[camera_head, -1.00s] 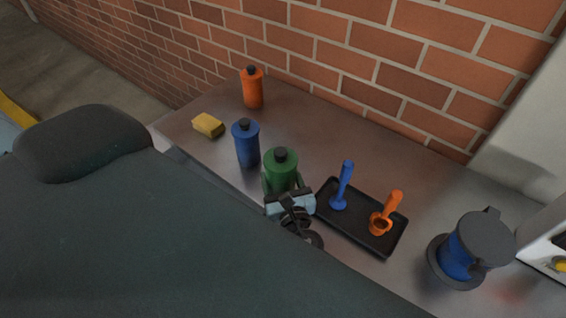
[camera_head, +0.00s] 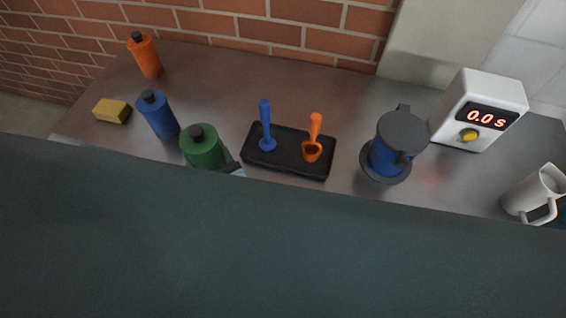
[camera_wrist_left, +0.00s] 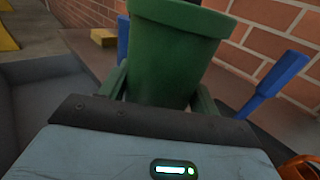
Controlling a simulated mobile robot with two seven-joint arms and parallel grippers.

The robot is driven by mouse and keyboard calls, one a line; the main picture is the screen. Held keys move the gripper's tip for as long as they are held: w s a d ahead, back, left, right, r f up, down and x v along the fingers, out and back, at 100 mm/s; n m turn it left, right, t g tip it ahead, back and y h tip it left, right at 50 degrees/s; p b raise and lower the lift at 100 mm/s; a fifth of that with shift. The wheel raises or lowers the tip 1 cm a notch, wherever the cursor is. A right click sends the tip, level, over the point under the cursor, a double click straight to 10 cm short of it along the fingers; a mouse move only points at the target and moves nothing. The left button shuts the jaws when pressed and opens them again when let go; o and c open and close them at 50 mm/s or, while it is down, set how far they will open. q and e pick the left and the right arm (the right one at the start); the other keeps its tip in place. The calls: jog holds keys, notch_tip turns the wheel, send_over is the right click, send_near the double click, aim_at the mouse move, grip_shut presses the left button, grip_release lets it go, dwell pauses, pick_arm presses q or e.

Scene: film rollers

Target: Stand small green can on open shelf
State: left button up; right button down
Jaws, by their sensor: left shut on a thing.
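The green can (camera_head: 204,148) has a dark cap and a cylindrical body. In the head view it stands at the near side of the metal counter, and its lower part is hidden by my own arm. My left gripper (camera_head: 232,168) is mostly hidden there. In the left wrist view the green can (camera_wrist_left: 172,58) fills the middle, and my left gripper (camera_wrist_left: 160,90) is shut on it with one finger on each side. I cannot tell whether the can's base touches the counter. No open shelf can be made out. My right gripper is not in view.
A blue bottle (camera_head: 158,114), an orange bottle (camera_head: 145,55) and a yellow sponge (camera_head: 112,111) are to the left. A black tray (camera_head: 288,168) holds blue and orange tools. A blue lidded vessel (camera_head: 384,160), a timer box (camera_head: 480,110) and a white mug (camera_head: 538,189) are to the right.

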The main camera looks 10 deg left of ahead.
aim_at(213, 134)
pick_arm(q)
jog(key=r+m+t+h, duration=0.1)
jog(key=w+r+m+t+h, duration=0.1)
jog(key=h, duration=0.1)
jog(key=w+r+m+t+h, duration=0.1)
jog(key=h, duration=0.1)
jog(key=shift+r+m, duration=0.15)
jog(key=shift+m, duration=0.25)
jog(key=r+m+h, duration=0.1)
jog(key=h, duration=0.1)
jog(key=d+r+m+h, duration=0.1)
jog(key=r, duration=0.1)
jog(key=d+r+m+t+h, duration=0.1)
jog(key=r+h, duration=0.1)
jog(key=shift+r+m+h, duration=0.25)
jog(key=shift+m+h, duration=0.05)
jog(key=shift+s+d+r+m+h, duration=0.15)
jog(key=shift+d+r+m+h, duration=0.15)
jog(key=shift+r+h, duration=0.2)
jog(key=shift+f, duration=0.1)
